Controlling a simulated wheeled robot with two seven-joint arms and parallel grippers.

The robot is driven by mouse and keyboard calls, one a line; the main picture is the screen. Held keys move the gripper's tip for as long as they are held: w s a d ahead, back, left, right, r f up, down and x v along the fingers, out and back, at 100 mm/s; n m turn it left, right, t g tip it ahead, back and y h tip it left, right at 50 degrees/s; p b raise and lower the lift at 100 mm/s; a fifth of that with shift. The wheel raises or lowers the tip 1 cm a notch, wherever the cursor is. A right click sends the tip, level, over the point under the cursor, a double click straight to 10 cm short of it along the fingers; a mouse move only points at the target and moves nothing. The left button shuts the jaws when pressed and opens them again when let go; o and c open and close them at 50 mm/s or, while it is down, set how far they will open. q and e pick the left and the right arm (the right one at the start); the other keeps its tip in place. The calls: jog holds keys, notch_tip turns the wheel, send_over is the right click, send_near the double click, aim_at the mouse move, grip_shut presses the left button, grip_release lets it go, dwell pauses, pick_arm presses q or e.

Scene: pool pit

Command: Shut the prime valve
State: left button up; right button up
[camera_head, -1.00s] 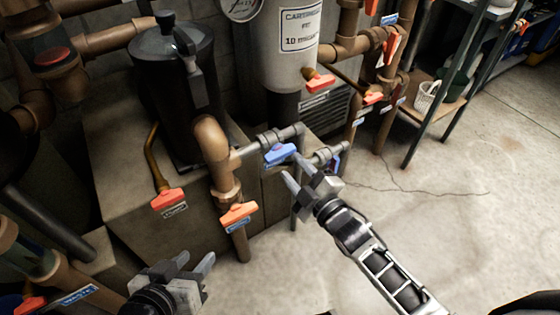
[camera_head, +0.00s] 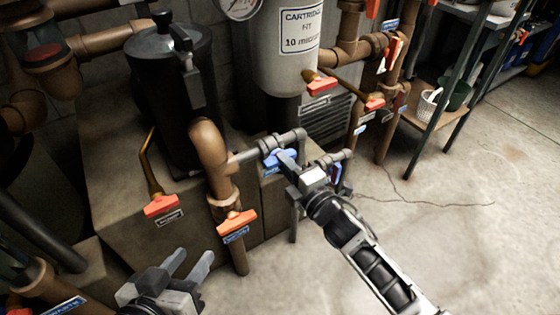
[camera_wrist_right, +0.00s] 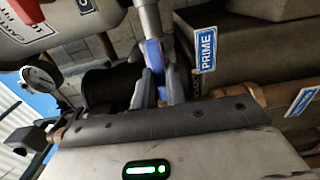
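The blue prime valve handle (camera_head: 270,157) sits on a grey pipe joint right of the brown pipe in the head view. In the right wrist view the blue handle (camera_wrist_right: 154,60) stands between the two fingers, beside a blue PRIME label (camera_wrist_right: 207,50). My right gripper (camera_head: 287,160) is at this handle; its fingers (camera_wrist_right: 157,85) are close together on either side of it and appear shut on it. The fingers hide part of the handle. My left gripper (camera_head: 187,265) is open and empty at the lower left, away from the valves.
Orange valve handles hang nearby: one at left (camera_head: 162,205), one on the brown pipe (camera_head: 236,222), one under the cartridge filter (camera_head: 322,85). A second blue handle (camera_head: 336,172) is just right of my right gripper. The concrete floor (camera_head: 450,210) at right is clear.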

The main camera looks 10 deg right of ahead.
grip_shut()
jog(key=m+p, duration=0.5)
jog(key=m, duration=1.3)
jog(key=shift+m, duration=0.3)
jog(key=o, duration=0.9)
grip_release()
jog(key=shift+c, duration=0.2)
jog(key=shift+s, duration=0.1)
jog(key=p+v, duration=0.3)
jog(key=v, duration=0.4)
jog(key=shift+p, duration=0.4)
